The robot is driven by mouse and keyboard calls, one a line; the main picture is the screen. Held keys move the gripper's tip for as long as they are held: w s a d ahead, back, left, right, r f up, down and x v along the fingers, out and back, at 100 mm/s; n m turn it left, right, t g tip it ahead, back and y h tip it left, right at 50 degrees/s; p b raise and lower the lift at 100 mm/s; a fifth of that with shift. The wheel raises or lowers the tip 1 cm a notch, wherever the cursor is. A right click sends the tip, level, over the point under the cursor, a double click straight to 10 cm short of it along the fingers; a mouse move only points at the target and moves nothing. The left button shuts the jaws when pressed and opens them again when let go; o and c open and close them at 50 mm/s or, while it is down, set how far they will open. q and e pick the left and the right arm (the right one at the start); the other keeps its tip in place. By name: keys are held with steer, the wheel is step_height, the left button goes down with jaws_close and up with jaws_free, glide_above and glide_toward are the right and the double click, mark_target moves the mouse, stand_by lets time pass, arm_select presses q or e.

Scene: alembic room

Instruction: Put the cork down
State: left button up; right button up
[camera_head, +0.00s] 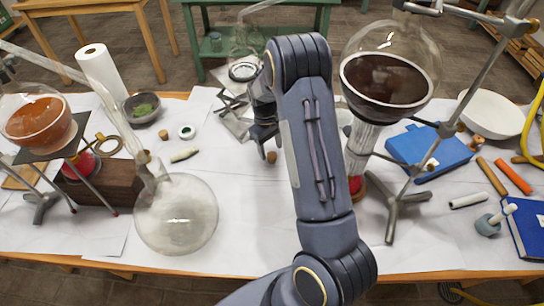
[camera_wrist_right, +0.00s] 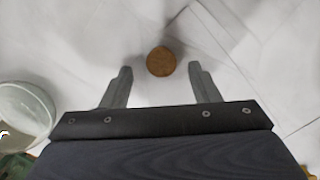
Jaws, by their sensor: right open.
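A small brown cork (camera_head: 272,157) sits on the white paper on the table, just below my right gripper (camera_head: 264,138). In the right wrist view the cork (camera_wrist_right: 160,61) looks round and lies centred a little beyond the two fingertips (camera_wrist_right: 160,72). The fingers are spread wide, with clear space between each of them and the cork. My right arm crosses the middle of the head view and hides part of the table. My left gripper is not in view.
A round-bottomed flask (camera_head: 177,214) lies to the left, and a large dark-filled flask (camera_head: 388,72) hangs from a stand on the right. A small metal stand (camera_head: 236,117) is close left of the gripper. Paper left of the cork is clear.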

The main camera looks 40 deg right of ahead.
mark_target(272, 155)
steer(key=shift+s+f, duration=0.2)
steer(key=shift+f, duration=0.6)
steer(key=shift+s+f, duration=0.15)
steer(key=shift+f, duration=0.6)
steer(key=shift+c, duration=0.4)
steer(key=c, duration=1)
steer(key=shift+r, duration=0.1)
steer(key=shift+c, duration=0.2)
